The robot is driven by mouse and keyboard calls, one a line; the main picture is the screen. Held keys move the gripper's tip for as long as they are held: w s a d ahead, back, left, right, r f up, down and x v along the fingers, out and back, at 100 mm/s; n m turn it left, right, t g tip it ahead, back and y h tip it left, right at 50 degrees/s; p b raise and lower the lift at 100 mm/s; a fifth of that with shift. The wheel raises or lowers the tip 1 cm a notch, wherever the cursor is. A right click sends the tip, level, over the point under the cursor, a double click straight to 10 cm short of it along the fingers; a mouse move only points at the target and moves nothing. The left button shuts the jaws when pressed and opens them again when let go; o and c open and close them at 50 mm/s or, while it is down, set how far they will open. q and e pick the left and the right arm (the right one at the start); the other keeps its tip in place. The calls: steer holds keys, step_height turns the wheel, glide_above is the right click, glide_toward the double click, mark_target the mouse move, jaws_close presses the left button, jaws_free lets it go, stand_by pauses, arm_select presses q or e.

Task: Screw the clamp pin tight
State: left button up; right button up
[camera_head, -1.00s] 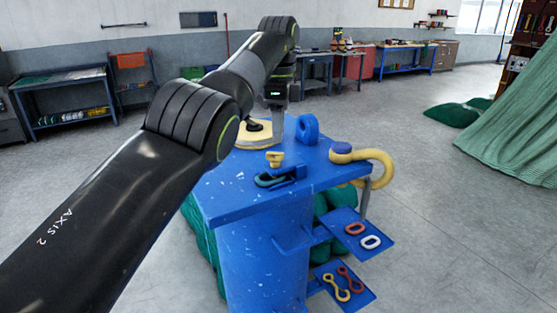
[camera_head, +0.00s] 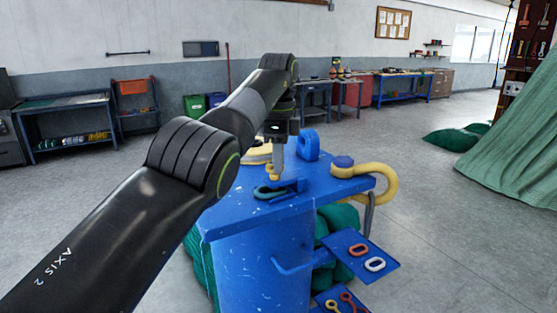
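A yellow clamp pin (camera_head: 272,173) stands upright at the blue clamp (camera_head: 296,186) on the blue work stand's top (camera_head: 325,190). A dark green shackle-like piece (camera_head: 266,192) lies at the clamp below the pin. My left gripper (camera_head: 276,160) points down right at the pin's head, with its fingertips at or just above it. The fingers overlap from this side, so I cannot tell if they are shut on the pin. The arm hides part of the stand's left side. My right gripper is not in view.
A blue upright ring (camera_head: 308,145) stands behind the clamp. A lower blue shelf (camera_head: 360,262) holds an orange and a white link. Green netting (camera_head: 525,155) hangs at the right.

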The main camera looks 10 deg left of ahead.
arm_select(q)
jaws_close()
steer(key=shift+m, duration=0.3)
steer(key=m, duration=0.4)
steer(key=shift+s+f+b, duration=0.1)
steer(key=shift+s+b, duration=0.05)
steer(key=shift+b, duration=0.15)
steer(key=m, duration=0.3)
steer(key=m+b, duration=0.1)
steer(key=m, duration=0.2)
steer(key=shift+s+a, duration=0.15)
steer(key=shift+m, duration=0.3)
steer(key=shift+o, duration=2.4)
jaws_free()
